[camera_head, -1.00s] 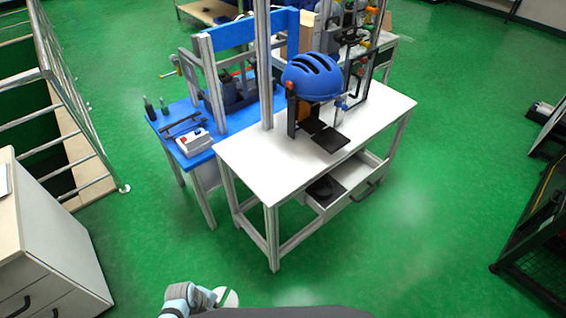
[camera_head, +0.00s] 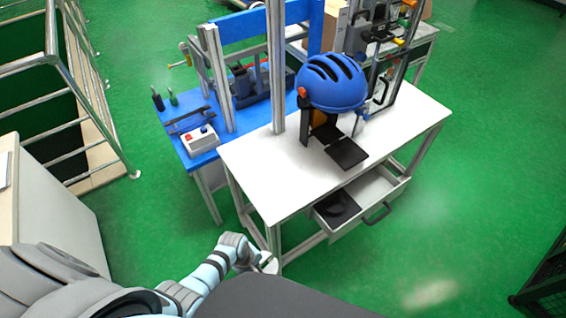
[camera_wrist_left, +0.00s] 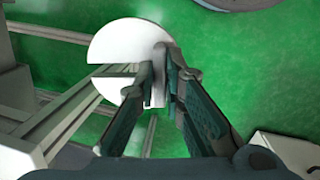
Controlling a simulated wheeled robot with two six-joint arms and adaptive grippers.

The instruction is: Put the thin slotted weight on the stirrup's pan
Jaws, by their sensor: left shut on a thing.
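My left gripper (camera_head: 258,262) is low in front of the white table's near leg in the head view. It is shut on a thin white slotted disc (camera_wrist_left: 118,48), the slotted weight. In the left wrist view the disc's edge by the slot is between my fingertips (camera_wrist_left: 160,75). Only a sliver of the disc (camera_head: 269,264) shows in the head view. A flat black plate (camera_head: 346,153) sits on the table below the blue helmet (camera_head: 333,82). I cannot tell whether it is the stirrup's pan. My right gripper is not in view.
The white table (camera_head: 265,175) has free room at its front left. A metal upright (camera_head: 277,65) rises from the table. A blue bench (camera_head: 195,160) with a switch box (camera_head: 200,140) adjoins it.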

